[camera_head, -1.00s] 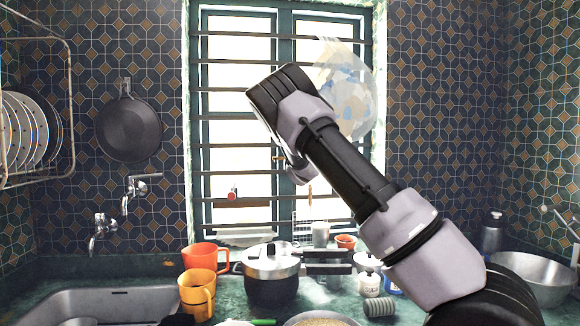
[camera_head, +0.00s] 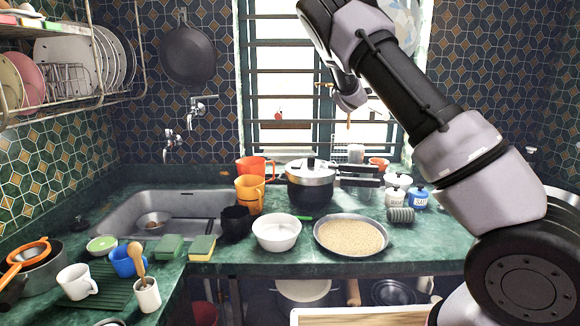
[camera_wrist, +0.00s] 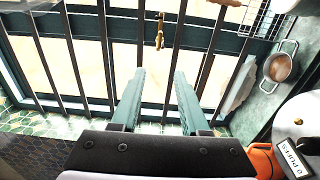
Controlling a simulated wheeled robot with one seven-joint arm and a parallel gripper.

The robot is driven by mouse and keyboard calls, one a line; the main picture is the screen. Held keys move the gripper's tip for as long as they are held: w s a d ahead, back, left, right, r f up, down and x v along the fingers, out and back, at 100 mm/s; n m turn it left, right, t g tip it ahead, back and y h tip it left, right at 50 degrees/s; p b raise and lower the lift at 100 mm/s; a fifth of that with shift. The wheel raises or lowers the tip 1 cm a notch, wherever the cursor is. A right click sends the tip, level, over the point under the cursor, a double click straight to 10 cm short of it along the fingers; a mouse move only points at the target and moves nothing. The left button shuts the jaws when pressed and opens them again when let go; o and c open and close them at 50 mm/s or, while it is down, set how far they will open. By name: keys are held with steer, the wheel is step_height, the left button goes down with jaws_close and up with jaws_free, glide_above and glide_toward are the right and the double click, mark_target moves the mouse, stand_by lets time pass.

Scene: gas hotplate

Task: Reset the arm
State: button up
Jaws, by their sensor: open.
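My arm (camera_head: 410,85) is raised at the right of the head view, bent high in front of the barred window. My gripper shows in the wrist view (camera_wrist: 160,95), its two teal fingers apart with nothing between them. Beyond the fingers are the window bars (camera_wrist: 104,60) and a brass window latch (camera_wrist: 160,32). In the head view the fingers cannot be made out.
A pressure cooker (camera_head: 311,186), orange mugs (camera_head: 250,193), a white bowl (camera_head: 277,232) and a pan of grain (camera_head: 350,236) stand on the green counter (camera_head: 260,260). A sink (camera_head: 125,212) and a dish rack (camera_head: 92,100) are at the left.

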steer(key=s+d+r+m+g+h, duration=0.2)
steer(key=s+d+m+g, duration=0.4)
steer(key=s+d+m, duration=1.1)
steer(key=s+a+m+g+y, duration=0.1)
steer(key=s+a, duration=0.2)
steer(key=s, duration=1)
steer(key=s+a+m+g+y, duration=0.1)
steer(key=s+a, duration=0.3)
steer(key=s, duration=1)
steer(key=s+a+m+g+y, duration=0.2)
steer(key=s+a+m, duration=0.1)
steer(key=s, duration=1)
steer(key=shift+s+a+f+g, duration=0.15)
steer(key=shift+a+f+g, duration=0.1)
steer(key=shift+g, duration=0.15)
